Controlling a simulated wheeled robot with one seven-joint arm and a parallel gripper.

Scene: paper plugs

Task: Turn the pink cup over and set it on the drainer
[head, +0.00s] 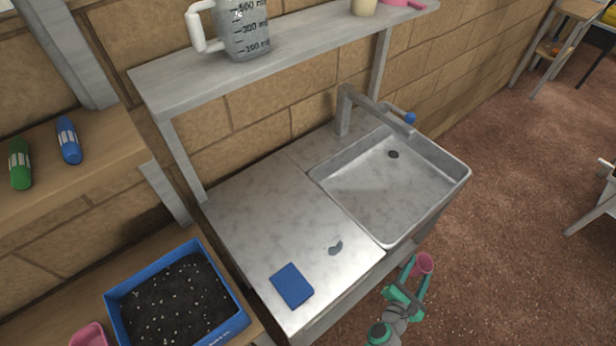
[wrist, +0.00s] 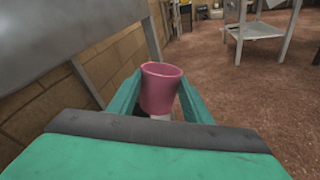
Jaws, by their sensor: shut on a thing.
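A pink cup (head: 425,262) is between the fingers of my green gripper (head: 417,274), off the front of the sink unit at the lower right in the head view. In the wrist view the pink cup (wrist: 161,90) sits between both green fingers, with its wider, rimmed end up. It looks roughly upright. My gripper is shut on it. The drainer (head: 255,215) is the flat metal surface left of the sink. My gripper and cup are to the right of it, apart from it.
A shelf (head: 290,52) holding a measuring jug (head: 243,28) stands above. A blue soil tray (head: 115,305) is left.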

